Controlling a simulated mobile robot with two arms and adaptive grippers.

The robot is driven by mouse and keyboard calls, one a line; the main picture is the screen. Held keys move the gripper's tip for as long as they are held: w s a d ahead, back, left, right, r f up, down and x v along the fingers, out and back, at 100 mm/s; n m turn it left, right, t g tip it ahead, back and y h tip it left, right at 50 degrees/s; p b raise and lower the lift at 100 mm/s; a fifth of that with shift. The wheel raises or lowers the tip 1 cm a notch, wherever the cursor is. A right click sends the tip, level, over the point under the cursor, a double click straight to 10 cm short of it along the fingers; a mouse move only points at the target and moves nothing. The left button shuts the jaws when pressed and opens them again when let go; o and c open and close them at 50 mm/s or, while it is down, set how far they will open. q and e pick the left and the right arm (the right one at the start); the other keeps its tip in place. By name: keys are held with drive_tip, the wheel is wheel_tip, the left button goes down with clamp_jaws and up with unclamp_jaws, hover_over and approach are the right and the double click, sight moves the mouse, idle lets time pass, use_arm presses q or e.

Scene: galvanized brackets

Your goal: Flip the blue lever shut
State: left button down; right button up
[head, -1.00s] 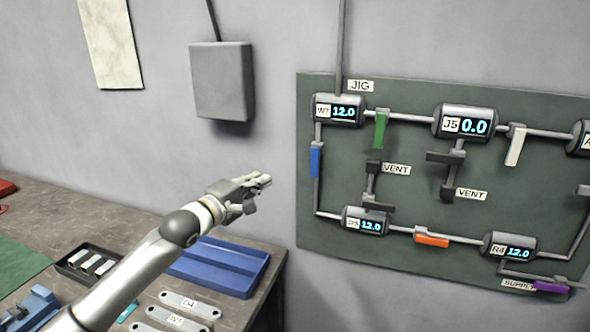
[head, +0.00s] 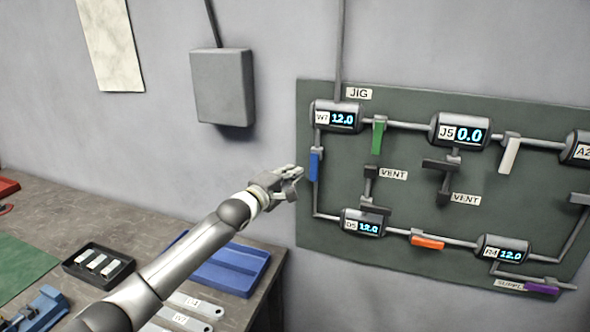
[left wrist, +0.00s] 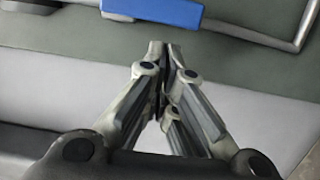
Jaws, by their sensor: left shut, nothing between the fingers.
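The blue lever (head: 314,165) is on the left vertical pipe of the green jig panel, below the display marked W7, and points along the pipe. It also shows in the left wrist view as a blue bar (left wrist: 155,11) at the top, just beyond the fingertips. My left gripper (head: 297,182) is shut and empty, close to the lever's left side in the head view. In the left wrist view its fingertips (left wrist: 164,47) meet a little short of the blue bar, with a small gap in the picture. My right gripper is not in view.
The panel also carries a green lever (head: 378,137), a white lever (head: 509,155), an orange lever (head: 428,242) and a purple lever (head: 541,289). Dark vent levers (head: 374,209) stick out nearby. A workbench with a blue tray (head: 228,268) stands below my left arm.

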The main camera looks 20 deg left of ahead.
use_arm(q)
drive_tip(key=shift+d, duration=0.55)
drive_tip(key=shift+d+f+n, duration=0.15)
drive_tip(key=shift+f+n, duration=0.05)
drive_tip(key=shift+n, duration=0.1)
